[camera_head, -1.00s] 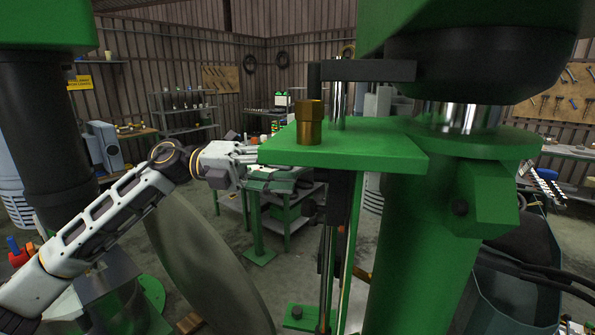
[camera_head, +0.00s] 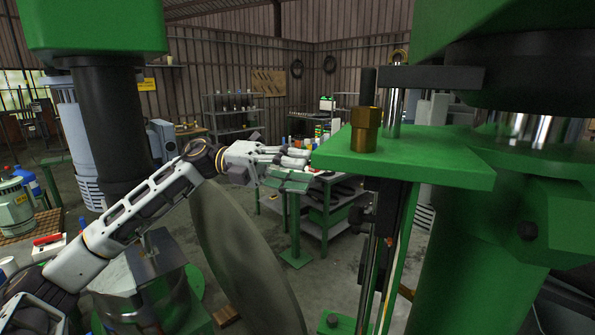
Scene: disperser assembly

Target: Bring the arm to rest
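My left arm reaches in from the lower left, and its white and grey gripper (camera_head: 290,170) is in the middle of the view, close to the left edge of a green plate (camera_head: 430,165). I cannot tell whether it touches the plate. Its fingers point right; the angle does not show clearly whether they are apart or closed, or whether they hold anything. A brass hex fitting (camera_head: 365,130) stands upright on the green plate, apart from the gripper. My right gripper is not in view.
A large green machine column (camera_head: 455,250) fills the right side. A big grey disc (camera_head: 245,260) stands tilted below my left arm. A black column (camera_head: 108,125) under a green housing stands at left. Behind are shelves (camera_head: 232,115) and a workbench (camera_head: 325,215).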

